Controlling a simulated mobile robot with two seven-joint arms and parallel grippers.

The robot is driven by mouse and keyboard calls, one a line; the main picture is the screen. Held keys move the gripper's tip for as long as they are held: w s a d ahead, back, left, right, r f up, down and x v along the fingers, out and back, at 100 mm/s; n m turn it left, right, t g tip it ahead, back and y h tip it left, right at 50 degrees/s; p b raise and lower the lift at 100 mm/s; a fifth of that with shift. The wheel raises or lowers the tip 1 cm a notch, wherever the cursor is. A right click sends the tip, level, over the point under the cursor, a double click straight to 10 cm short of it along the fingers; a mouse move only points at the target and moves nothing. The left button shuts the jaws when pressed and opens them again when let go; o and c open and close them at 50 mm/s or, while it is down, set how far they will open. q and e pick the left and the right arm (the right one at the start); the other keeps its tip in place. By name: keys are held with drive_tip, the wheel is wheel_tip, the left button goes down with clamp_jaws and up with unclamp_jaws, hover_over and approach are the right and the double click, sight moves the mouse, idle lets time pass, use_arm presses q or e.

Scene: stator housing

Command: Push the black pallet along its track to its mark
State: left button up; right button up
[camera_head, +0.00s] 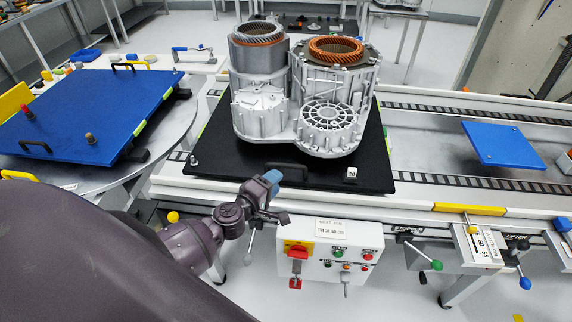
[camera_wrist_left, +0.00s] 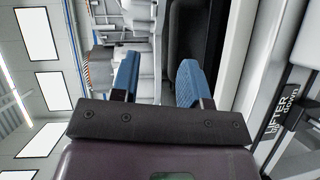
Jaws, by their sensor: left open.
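The black pallet (camera_head: 222,172) lies on the roller track (camera_head: 440,179), near the left end of its visible length. It carries a silver stator housing (camera_head: 262,100) with copper windings and has a black handle on its front edge. My left gripper (camera_head: 271,184) is just in front of the pallet's front edge, close below the handle. Its blue fingers are open with a gap between them in the left wrist view (camera_wrist_left: 157,78), where nothing is visibly gripped. Whether it touches the pallet I cannot tell. My right gripper is not in view. I cannot make out a mark for certain.
A blue board (camera_head: 95,110) lies on a round table at the left. A control box (camera_head: 330,250) with buttons hangs below the track. A yellow strip (camera_head: 468,209) is on the front rail.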

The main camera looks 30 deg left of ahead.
sight(285, 167)
use_arm(q)
drive_tip(key=w+f+n, duration=0.1)
drive_tip(key=w, duration=0.2)
drive_tip(key=w+a+f+n+y+b, duration=0.1)
drive_tip(key=w, duration=0.3)
drive_tip(key=w+a+f+n+g, duration=0.1)
drive_tip(key=w, duration=0.2)
drive_tip(key=shift+w+a+f+y, duration=0.15)
drive_tip(key=shift+w+f+y, duration=0.05)
drive_tip(key=shift+f+y, duration=0.2)
clamp_jaws()
